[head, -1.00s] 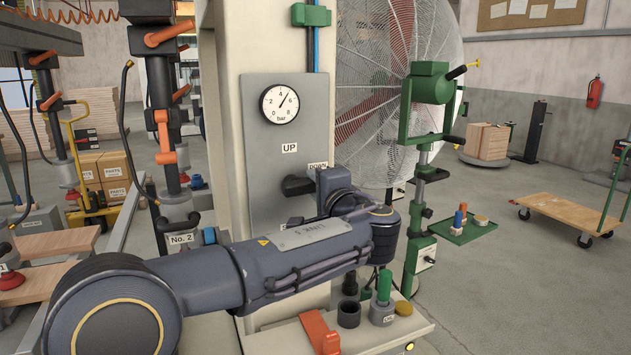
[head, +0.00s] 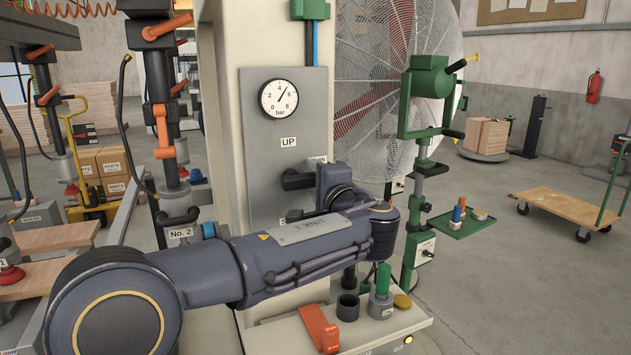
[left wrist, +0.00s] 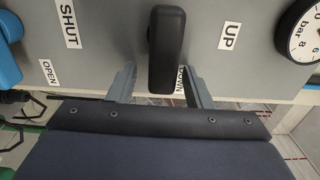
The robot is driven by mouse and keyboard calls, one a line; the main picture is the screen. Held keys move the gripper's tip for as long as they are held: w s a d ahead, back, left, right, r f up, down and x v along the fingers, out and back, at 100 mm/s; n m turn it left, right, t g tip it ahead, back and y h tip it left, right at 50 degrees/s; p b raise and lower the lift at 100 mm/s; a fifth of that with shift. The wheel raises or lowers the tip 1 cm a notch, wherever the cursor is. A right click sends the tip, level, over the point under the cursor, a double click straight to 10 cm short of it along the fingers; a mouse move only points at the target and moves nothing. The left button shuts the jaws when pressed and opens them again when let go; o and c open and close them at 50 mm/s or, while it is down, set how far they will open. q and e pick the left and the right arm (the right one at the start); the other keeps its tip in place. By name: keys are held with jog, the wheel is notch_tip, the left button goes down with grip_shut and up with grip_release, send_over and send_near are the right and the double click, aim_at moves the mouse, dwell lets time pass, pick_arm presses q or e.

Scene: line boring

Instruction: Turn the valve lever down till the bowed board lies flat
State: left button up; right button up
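The black valve lever (head: 298,181) sits on the grey panel (head: 265,155), below the UP label and beside the partly covered DOWN label; its grip lies sideways in the head view. In the left wrist view the lever (left wrist: 166,45) stands between the two fingers of my left gripper (left wrist: 158,76). The fingers are open, one on each side, with gaps to the lever. In the head view my arm hides the fingers. Wooden boards (head: 58,277) lie at the left; from here I cannot tell whether one is bowed. My right gripper is not in view.
A pressure gauge (head: 278,99) above reads between 4 and 6 bar. A blue handle (left wrist: 8,68) is by SHUT and OPEN labels. A base ledge below holds an orange part (head: 319,328) and a green-topped part (head: 382,290). A green stand (head: 425,160) is to the right.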

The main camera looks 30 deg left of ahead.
pick_arm(q)
jog(key=shift+d, duration=0.1)
jog(key=v, duration=0.7)
jog(key=shift+s+d+b, duration=0.2)
jog(key=shift+s+b, duration=0.05)
jog(key=shift+b, duration=0.2)
jog(key=s+a+f+n+g+h+p, duration=0.3)
jog(key=s+a+f+g+h+p, duration=0.45)
jog(key=s+f, duration=0.6)
jog(key=s+d+f+n+h, duration=0.3)
jog(key=s+d+h, duration=0.2)
jog(key=s, duration=0.2)
jog(key=s+d+f+n+t+h+p, duration=0.1)
jog(key=s+d+f+n+h, duration=0.2)
jog(key=s+d+n+h, duration=0.1)
jog(key=s+d+h, duration=0.1)
jog(key=s, duration=0.1)
jog(key=shift+s+d, duration=0.35)
jog(key=shift+d, duration=0.05)
